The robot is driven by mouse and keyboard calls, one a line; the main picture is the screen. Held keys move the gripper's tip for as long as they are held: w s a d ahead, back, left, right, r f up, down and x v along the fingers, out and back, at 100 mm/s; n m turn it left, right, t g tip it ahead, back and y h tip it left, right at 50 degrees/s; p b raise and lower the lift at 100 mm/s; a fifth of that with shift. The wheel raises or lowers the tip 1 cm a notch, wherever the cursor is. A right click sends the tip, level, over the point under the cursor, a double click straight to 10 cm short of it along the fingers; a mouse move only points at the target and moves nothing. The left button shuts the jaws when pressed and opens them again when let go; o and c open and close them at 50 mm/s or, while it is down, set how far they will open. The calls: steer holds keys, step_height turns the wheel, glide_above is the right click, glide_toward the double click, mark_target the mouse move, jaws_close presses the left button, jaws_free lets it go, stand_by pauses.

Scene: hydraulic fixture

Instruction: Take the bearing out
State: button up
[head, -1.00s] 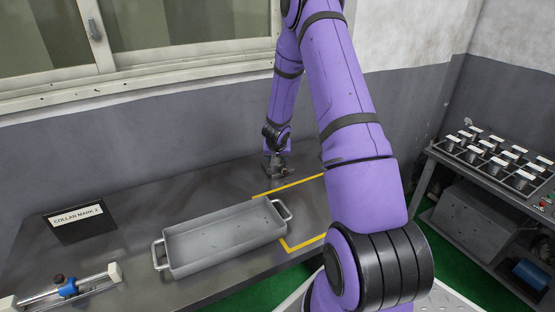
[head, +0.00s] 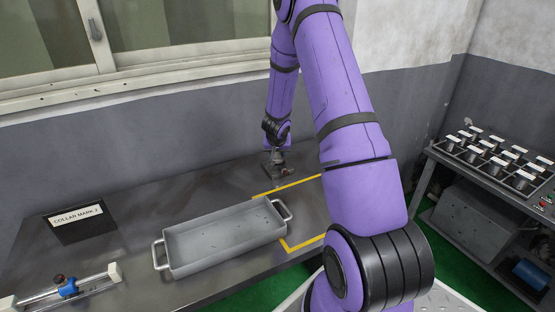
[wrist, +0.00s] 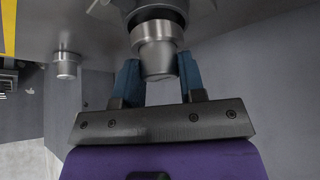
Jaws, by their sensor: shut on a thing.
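My gripper (wrist: 160,82) has blue fingers on either side of a silver stepped metal part (wrist: 158,58) and is shut on it. The part has a wide collar and a narrower, tapered end. I cannot tell whether it is the bearing itself or a piece joined to it. A darker round body (wrist: 150,10) shows behind it at the top edge of the wrist view. In the head view my gripper (head: 277,158) is at the back of the table, over a small dark metal fixture (head: 279,176); the held part is too small to make out there.
An empty grey tray (head: 225,238) with two handles stands left of a yellow outline (head: 300,245). A smaller metal cylinder (wrist: 66,64) stands apart in the wrist view. A collar sign (head: 78,217) and a blue-and-white rod device (head: 67,287) are at left. A side bench (head: 480,185) holds several labelled cups.

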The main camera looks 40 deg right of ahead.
steer(key=shift+r, duration=1.55)
